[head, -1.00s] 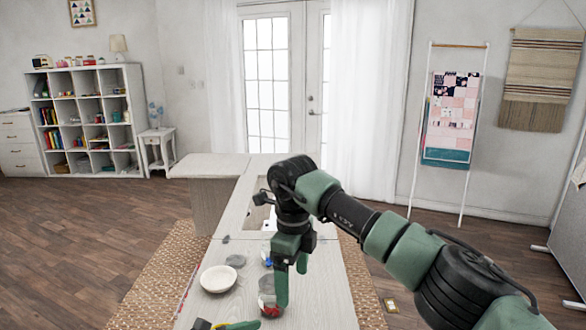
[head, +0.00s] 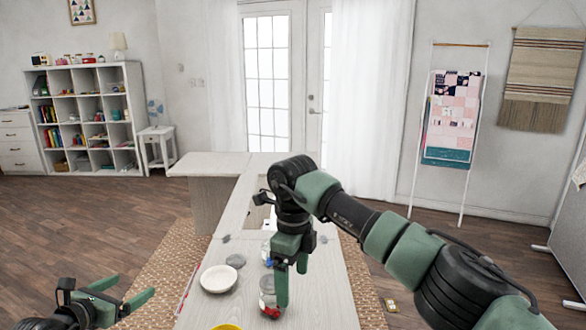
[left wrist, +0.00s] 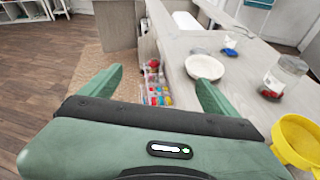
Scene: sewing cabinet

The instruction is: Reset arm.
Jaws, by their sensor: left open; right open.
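My left gripper (head: 138,295) is open and empty at the lower left of the head view, out over the floor beside the cabinet. Its two fingers also show spread apart in the left wrist view (left wrist: 158,88). My right gripper (head: 292,285) points down over the cabinet top (head: 215,308), close to a glass jar with red contents (head: 267,303). Its fingers overlap in the head view, and I see nothing held between them.
A white bowl (head: 218,279) sits on the cabinet top left of my right gripper. A yellow container (left wrist: 297,140) stands near the front edge. Colourful small items (left wrist: 155,92) fill a rack on the cabinet's side. Open floor (head: 80,220) lies to the left.

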